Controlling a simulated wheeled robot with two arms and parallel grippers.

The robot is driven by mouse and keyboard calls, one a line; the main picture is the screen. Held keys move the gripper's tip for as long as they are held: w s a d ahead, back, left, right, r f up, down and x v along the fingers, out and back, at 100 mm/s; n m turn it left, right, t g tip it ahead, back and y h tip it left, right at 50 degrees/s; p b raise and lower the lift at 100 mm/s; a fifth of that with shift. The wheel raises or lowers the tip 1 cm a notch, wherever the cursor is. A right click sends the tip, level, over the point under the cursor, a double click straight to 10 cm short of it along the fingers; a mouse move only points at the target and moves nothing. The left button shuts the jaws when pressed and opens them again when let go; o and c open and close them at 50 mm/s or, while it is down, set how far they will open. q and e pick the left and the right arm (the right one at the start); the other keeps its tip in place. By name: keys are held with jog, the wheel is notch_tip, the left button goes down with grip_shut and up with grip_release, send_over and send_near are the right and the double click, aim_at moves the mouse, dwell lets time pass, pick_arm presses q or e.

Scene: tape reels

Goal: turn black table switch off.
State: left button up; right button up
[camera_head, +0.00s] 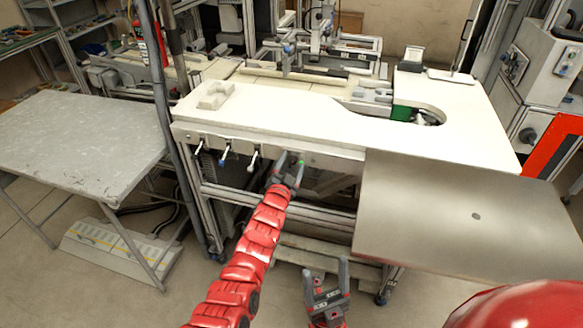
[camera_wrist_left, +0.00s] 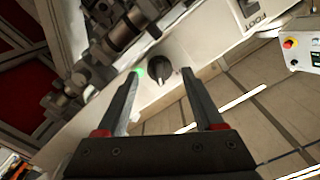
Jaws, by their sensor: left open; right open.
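The black table switch (camera_wrist_left: 159,68) is a round knob on the pale front rail of the white table, with a lit green lamp (camera_wrist_left: 140,73) beside it. In the left wrist view it shows between the finger ends of my left gripper (camera_head: 290,158). That gripper is open with nothing held; I cannot tell whether a finger touches the knob. In the head view the gripper hides the knob, and the green lamp (camera_head: 301,161) shows at the fingertips. My right gripper (camera_head: 326,268) is open and empty, low in front of the table.
The white table (camera_head: 280,110) carries a pale block (camera_head: 215,95). A metal panel (camera_head: 450,210) juts out at right. A grey table (camera_head: 80,140) stands at left.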

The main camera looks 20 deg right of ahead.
pick_arm(q)
grip_shut()
